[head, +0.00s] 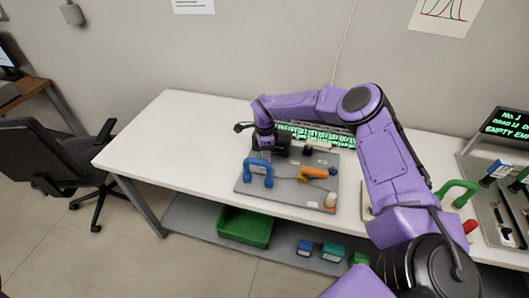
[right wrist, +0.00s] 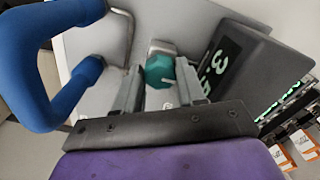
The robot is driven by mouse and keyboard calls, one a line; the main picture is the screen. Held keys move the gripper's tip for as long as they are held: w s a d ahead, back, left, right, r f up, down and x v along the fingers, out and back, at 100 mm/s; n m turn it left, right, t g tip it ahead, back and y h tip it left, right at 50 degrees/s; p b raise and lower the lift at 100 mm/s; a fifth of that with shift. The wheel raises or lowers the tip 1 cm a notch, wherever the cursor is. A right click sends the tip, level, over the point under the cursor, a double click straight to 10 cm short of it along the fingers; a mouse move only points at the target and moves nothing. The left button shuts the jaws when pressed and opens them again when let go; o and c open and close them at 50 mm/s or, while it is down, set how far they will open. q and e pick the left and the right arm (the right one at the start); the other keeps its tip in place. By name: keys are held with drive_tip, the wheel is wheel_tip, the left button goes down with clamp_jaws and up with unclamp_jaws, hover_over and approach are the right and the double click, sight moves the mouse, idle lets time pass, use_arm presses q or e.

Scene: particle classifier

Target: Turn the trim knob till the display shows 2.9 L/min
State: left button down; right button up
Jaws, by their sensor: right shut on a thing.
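The teal trim knob (right wrist: 160,70) is on the grey panel, between the two fingers of my right gripper (right wrist: 162,82) in the right wrist view. My right gripper is shut on the knob. In the head view my right gripper (head: 264,143) is at the far left part of the panel and hides the knob. The dark display (right wrist: 228,62) stands beside the gripper and shows a large 3 in pale digits. The rest of its reading is cut off or too small to tell. My left gripper is in neither view.
A blue handle (head: 259,170) stands on the panel (head: 286,188) close to the gripper, and it looms large in the wrist view (right wrist: 40,75). An orange lever (head: 314,172) is to its right. A green bin (head: 245,226) is below the table. The white tabletop's left side (head: 165,138) is clear.

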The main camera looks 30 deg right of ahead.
drive_tip(key=shift+f+m+b, duration=0.25)
drive_tip(key=shift+m+b, duration=0.35)
drive_tip(key=shift+b, duration=0.2)
drive_tip(key=m+b, duration=0.3)
drive_tip(key=shift+b, duration=0.3)
drive_tip(key=m+b, duration=0.3)
drive_tip(key=shift+m, duration=0.4)
drive_tip(key=m+b, duration=0.5)
drive_tip(key=m, duration=0.1)
drive_tip(key=m+b, duration=0.3)
drive_tip(key=m, duration=0.2)
drive_tip(key=shift+r, duration=0.2)
drive_tip(key=shift+d+m, duration=0.1)
drive_tip(key=shift+m, duration=0.2)
drive_tip(key=shift+r, duration=0.1)
drive_tip(key=o, duration=1.1)
